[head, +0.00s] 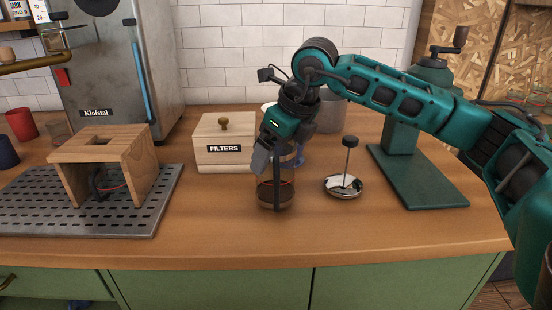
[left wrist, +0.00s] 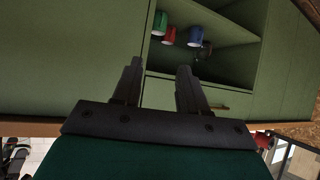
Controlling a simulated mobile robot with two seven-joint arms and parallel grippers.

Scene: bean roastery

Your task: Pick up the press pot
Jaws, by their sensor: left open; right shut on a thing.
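The press pot (head: 287,193) is a clear glass cylinder with a dark band and brown contents low down, near the middle of the counter in the head view. My right gripper (head: 268,160) comes down on it from above and is shut on it. The gripper hides much of the pot's upper part. I cannot tell whether the pot's base touches the counter. The plunger with its lid (head: 345,183) stands apart, to the right of the pot. My left gripper (left wrist: 159,75) is open and empty in the left wrist view, facing green cabinets.
A wooden filters box (head: 225,148) stands behind the pot to the left. A wooden stand (head: 139,170) sits on a perforated metal tray (head: 115,224) at left. A green grinder (head: 415,190) stands at right. In the left wrist view, several cups (left wrist: 195,36) sit in an open shelf.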

